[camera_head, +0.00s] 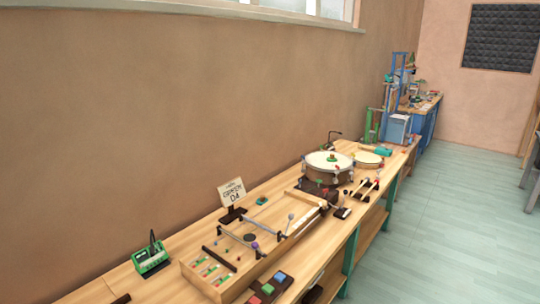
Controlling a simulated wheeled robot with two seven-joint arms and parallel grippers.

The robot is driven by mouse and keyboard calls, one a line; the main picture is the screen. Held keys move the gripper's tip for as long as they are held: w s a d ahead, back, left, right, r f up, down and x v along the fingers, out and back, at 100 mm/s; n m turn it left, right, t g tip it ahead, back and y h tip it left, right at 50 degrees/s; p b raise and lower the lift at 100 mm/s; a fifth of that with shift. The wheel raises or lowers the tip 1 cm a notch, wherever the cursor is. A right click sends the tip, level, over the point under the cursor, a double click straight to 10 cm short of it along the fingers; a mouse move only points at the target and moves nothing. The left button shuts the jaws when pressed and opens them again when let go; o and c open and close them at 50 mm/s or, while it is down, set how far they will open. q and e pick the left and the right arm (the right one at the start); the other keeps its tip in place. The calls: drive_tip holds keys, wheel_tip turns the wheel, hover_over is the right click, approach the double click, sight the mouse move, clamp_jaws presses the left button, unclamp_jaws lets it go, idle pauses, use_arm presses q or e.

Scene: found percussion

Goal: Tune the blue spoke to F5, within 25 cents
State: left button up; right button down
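A long wooden soundbox (225,284) with dark bars across it lies on the bench at the lower middle. Small red, green and white parts (207,267) sit at its near end, too small to tell apart. A purple-blue knob (255,245) stands near its right edge. I cannot tell which part is the blue spoke. A green box device (151,258) with a dark upright part stands to the left; its display is not readable. Neither of my grippers is in view.
A sign (232,191) ending in "D4" stands behind the soundbox. A dark strip with red, green and blue blocks (267,288) lies at the front edge. A drum (327,167), mallets (367,187) and a blue rack (397,125) stand farther back.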

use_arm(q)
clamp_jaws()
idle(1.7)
